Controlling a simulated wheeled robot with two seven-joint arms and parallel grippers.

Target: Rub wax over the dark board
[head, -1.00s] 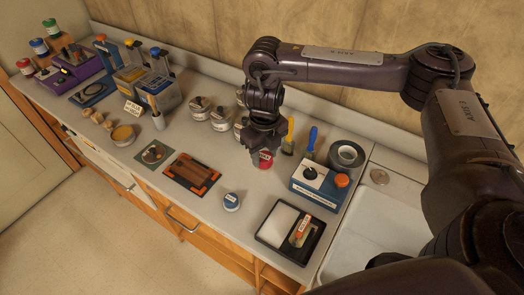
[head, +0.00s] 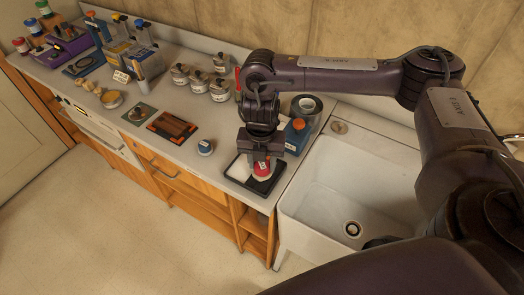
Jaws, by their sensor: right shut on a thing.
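The dark board (head: 173,126) is a brown wooden piece lying flat on a dark mat with orange corners, in the middle of the counter. My right gripper (head: 261,160) points down and is shut on a red round thing (head: 262,171) with a pale label. It holds this over the black tray (head: 232,178) with a white pad at the counter's right end. Whether the red thing touches the tray I cannot tell. A shallow dish with a yellow-brown filling (head: 112,99) stands left of the board. My left gripper is not in view.
A blue box with an orange knob (head: 297,134) and a dark tape roll (head: 307,105) stand behind the tray. A white sink (head: 330,185) lies to the right. Several pale jars (head: 198,80) stand at the back.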

